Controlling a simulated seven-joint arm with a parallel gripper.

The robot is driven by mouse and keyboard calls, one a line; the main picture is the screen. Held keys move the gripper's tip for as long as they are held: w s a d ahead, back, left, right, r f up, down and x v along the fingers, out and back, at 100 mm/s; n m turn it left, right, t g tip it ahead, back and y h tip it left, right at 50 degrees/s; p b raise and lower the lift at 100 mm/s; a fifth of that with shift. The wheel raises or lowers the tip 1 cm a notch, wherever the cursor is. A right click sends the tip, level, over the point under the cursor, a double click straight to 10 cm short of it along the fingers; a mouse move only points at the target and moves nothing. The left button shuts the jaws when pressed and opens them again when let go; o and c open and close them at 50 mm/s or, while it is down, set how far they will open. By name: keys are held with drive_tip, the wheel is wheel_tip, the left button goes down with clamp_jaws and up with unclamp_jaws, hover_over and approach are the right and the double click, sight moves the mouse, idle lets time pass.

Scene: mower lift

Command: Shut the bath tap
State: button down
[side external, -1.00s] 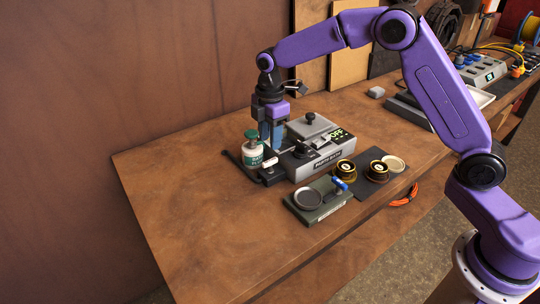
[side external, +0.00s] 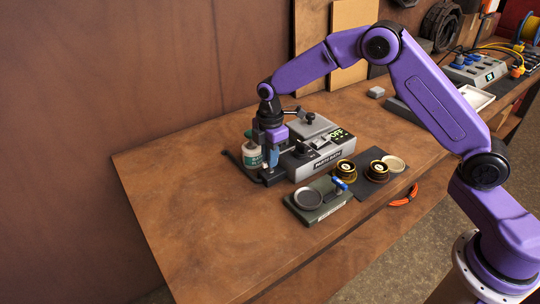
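The bath is a grey box with a label on its front (side external: 318,161), standing near the wall in the side external view. A lit green display on it appears to read OFF. Low dark fittings sit at its left end, and I cannot make out a tap among them. My gripper (side external: 270,166) points down at that left end, low over the fittings and in front of a white and green bottle (side external: 251,157). The bottle is partly hidden by my gripper. The finger gap is too small to judge, and so is any contact.
A green tray-like stand with a round dish (side external: 307,198) and a blue-handled part is in front of the bath. Two brass-coloured pots (side external: 345,171) and a pale dish (side external: 393,163) are to the right. The table's left front is clear.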

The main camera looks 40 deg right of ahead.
drive_tip(key=shift+m, duration=0.4)
drive_tip(key=m, duration=0.3)
drive_tip(key=shift+m, duration=0.4)
drive_tip(key=m, duration=1.3)
drive_tip(key=shift+m, duration=0.3)
drive_tip(key=c, duration=1.1)
unclamp_jaws()
